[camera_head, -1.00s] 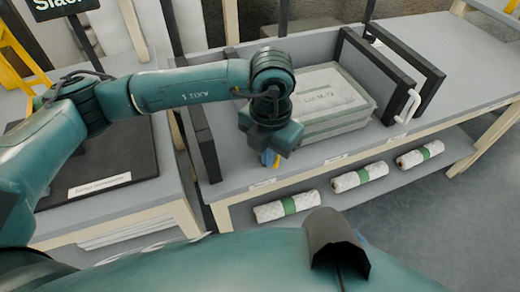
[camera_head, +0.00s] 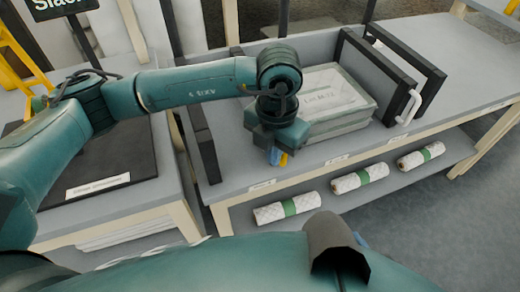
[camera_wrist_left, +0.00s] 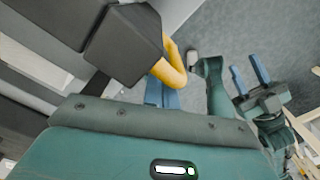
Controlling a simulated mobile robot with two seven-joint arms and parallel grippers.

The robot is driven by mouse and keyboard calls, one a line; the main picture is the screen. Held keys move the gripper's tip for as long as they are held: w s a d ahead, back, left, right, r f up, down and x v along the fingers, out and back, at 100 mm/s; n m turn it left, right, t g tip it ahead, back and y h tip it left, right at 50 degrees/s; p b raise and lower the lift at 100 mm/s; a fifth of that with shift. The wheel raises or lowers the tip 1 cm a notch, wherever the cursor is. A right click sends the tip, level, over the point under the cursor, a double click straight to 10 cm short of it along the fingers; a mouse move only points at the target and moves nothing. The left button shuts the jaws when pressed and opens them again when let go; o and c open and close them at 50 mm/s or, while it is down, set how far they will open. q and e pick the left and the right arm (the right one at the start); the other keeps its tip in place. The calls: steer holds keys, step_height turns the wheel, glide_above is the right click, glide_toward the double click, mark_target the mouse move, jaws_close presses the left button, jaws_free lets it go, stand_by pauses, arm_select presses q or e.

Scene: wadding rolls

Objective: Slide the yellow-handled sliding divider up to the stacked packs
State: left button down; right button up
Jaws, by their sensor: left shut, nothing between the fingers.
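The yellow handle (camera_head: 284,160) of the sliding divider shows just right of my left gripper's blue fingertips (camera_head: 274,156). In the wrist view the handle (camera_wrist_left: 172,66) joins a dark divider end (camera_wrist_left: 125,45), with my blue fingers (camera_wrist_left: 160,94) close beside it. My left gripper is shut with nothing between its fingers. Whether it touches the handle I cannot tell. The divider's panel is hidden behind my arm in the head view. The stacked packs (camera_head: 345,100) lie to the right; the gap is hidden. My right gripper (camera_wrist_left: 251,77) shows in the wrist view, its blue fingers apart and empty.
A dark divider with a white handle (camera_head: 409,107) stands right of the packs. A dark end panel (camera_head: 204,145) stands at the left. Several wrapped rolls (camera_head: 287,208) lie on the lower shelf (camera_head: 330,208). The table (camera_head: 470,60) is clear at the far right.

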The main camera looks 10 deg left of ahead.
arm_select(q)
step_height(320, 180, up, 9)
steer(key=s+a+p, duration=0.1)
steer(key=p, duration=0.4)
steer(key=shift+a, duration=0.25)
stand_by(0.4)
stand_by(0.4)
